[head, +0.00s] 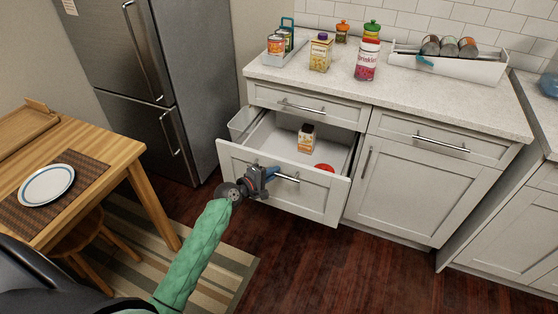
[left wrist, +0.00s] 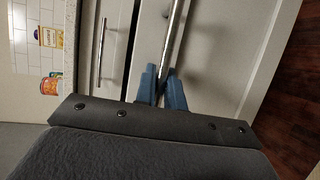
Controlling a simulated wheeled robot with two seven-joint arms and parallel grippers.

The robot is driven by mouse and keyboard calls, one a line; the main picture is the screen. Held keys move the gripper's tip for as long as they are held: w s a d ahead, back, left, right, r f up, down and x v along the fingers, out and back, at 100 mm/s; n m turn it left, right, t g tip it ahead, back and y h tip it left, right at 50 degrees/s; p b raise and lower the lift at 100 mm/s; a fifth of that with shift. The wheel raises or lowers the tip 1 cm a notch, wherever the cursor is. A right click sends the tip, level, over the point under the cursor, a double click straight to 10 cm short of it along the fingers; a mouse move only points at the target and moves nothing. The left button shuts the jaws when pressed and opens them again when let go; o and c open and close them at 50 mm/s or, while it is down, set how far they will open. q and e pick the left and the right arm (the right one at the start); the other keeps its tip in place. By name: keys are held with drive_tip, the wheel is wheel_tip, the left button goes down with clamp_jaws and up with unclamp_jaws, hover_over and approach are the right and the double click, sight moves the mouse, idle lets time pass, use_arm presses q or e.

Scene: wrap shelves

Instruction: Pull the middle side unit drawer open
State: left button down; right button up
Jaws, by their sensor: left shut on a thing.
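The middle side unit drawer (head: 325,203) stands pulled out of the white side unit in the head view. Inside it are a small brown-and-white container (head: 306,138) and a red round thing (head: 324,168). My left gripper (head: 272,174) is at the drawer's front, shut on its metal bar handle (head: 289,178). In the left wrist view the blue fingers (left wrist: 161,88) close around the handle bar (left wrist: 174,40). My right gripper is not in view.
A shut top drawer (head: 310,106) is above, and a shut cabinet door (head: 395,185) is to the right. The counter (head: 330,84) holds cans, boxes and a white tray (head: 450,65). A wooden table (head: 100,150) and fridge (head: 125,80) stand left.

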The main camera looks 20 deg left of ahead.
use_arm(q)
drive_tip(key=s+p, duration=0.1)
drive_tip(key=s, duration=1)
drive_tip(key=shift+s+a, duration=0.15)
drive_tip(key=shift+s, duration=0.1)
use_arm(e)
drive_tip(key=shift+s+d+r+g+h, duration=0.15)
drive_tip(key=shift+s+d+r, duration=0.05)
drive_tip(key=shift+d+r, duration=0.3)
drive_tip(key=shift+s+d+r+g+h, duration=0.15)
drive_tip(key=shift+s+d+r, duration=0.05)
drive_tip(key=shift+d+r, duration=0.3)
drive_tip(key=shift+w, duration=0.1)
use_arm(q)
drive_tip(key=c, duration=1.5)
unclamp_jaws()
drive_tip(key=b+v, duration=0.1)
drive_tip(key=v, duration=0.6)
drive_tip(key=shift+s+a+b, duration=0.2)
drive_tip(key=shift+s+b, duration=0.1)
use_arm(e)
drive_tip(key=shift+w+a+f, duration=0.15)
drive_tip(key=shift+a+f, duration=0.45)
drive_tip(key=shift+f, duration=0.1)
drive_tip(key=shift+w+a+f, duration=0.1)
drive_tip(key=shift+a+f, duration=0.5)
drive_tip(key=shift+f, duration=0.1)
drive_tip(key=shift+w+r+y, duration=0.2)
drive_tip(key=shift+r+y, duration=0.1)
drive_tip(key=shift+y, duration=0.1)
